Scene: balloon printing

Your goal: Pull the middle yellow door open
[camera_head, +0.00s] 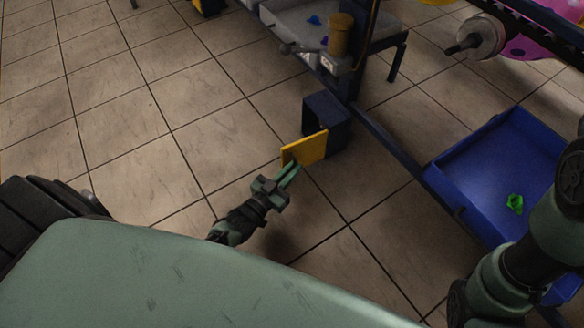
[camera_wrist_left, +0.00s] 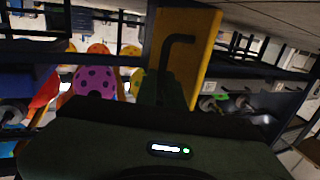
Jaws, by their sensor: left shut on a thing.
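The yellow door (camera_head: 304,149) stands swung out from a small dark blue box (camera_head: 327,116) near the floor in the head view. My left gripper (camera_head: 290,174) is at the door's lower left edge, its fingers shut. In the left wrist view the yellow door (camera_wrist_left: 207,50) fills the upper middle, with a dark bent handle (camera_wrist_left: 180,40) on it. My left gripper (camera_wrist_left: 165,85) is shut on this handle, though the exact contact is dark and hard to see. My right gripper is not in view; only part of my right arm shows at the lower right.
A blue tray (camera_head: 475,165) with a green piece (camera_head: 515,203) lies to the right. A grey machine tray (camera_head: 290,18) and a brown cylinder (camera_head: 341,35) are at the top. A dark rail runs between box and blue tray. The tiled floor at left is clear.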

